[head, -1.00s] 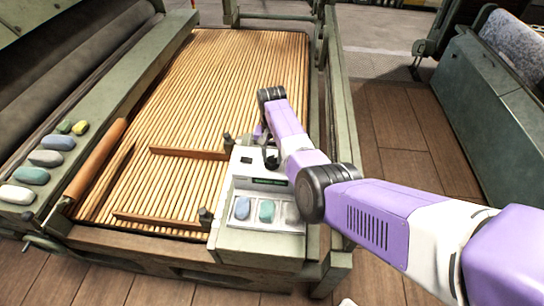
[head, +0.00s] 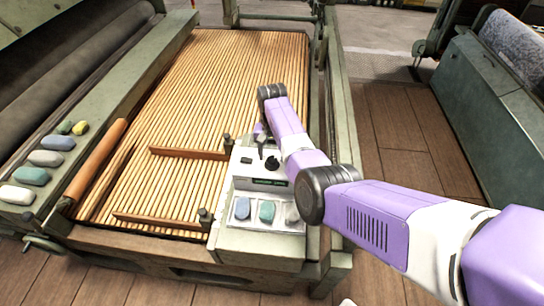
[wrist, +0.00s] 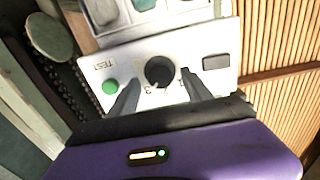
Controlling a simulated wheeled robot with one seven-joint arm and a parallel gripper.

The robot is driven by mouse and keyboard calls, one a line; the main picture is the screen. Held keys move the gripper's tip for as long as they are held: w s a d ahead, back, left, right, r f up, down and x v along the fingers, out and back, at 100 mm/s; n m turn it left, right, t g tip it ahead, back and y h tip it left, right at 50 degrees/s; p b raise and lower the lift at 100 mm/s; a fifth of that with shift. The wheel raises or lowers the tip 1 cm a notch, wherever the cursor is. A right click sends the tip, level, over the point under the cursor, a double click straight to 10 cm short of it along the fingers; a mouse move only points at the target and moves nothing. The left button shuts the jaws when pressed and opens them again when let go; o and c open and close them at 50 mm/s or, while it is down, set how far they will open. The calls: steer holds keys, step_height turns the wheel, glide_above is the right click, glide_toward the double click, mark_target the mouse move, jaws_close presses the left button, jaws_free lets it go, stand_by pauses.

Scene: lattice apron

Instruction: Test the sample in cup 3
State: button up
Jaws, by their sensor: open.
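The pale tester box (head: 228,238) stands at the apron's front right. Its upper panel carries a black knob (head: 272,163), also in the wrist view (wrist: 160,72), a green button (wrist: 110,87) beside the word TEST, and a dark rectangle (wrist: 216,62). Small figures are printed by the knob; its setting is unclear. Below the panel are a blue sample (head: 242,208), a green sample (head: 267,211) and a greyish sample (head: 292,213) in separate cups; I cannot read cup numbers. My gripper (wrist: 161,78) is open, its fingers near the knob's two sides, apparently just clear of it.
The slatted apron (head: 220,90) lies left of the box, with wooden bars (head: 188,153) and dark posts on it. Several coloured stones (head: 45,158) lie on the left ledge. A green frame rail (head: 345,130) runs along the right side.

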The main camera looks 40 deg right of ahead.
mark_target(272, 159)
step_height(272, 159, up, 7)
steer(key=shift+f, duration=0.1)
stand_by(0.7)
